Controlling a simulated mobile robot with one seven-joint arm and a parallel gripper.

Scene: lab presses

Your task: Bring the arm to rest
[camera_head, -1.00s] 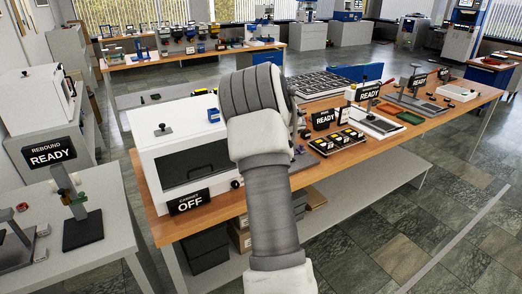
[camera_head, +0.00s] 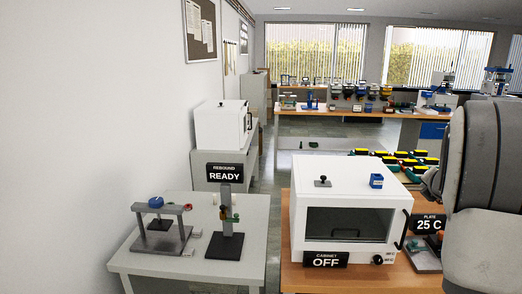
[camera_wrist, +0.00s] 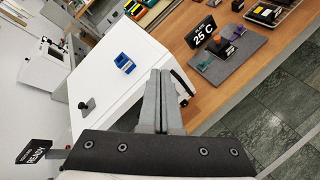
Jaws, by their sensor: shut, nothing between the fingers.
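My arm (camera_head: 484,190) fills the right edge of the head view, grey and white. Its gripper end is not visible there. In the wrist view my gripper (camera_wrist: 160,74) is shut, its two grey fingers together with nothing between them. The fingers show over the white cabinet (camera_wrist: 100,70) and the wooden bench edge. I cannot tell their exact height. In the head view the cabinet (camera_head: 350,194) stands on the wooden bench, its door closed and its sign (camera_head: 326,260) reading "OFF".
A blue bin (camera_head: 376,181) sits on the cabinet. A plate with a "25 C" sign (camera_head: 430,224) is close beside my arm. At left, the rebound stand (camera_head: 229,220), signed "READY", and another press (camera_head: 160,228) stand on a grey table (camera_head: 190,272). The wrist view shows open tiled floor (camera_wrist: 265,110) at right.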

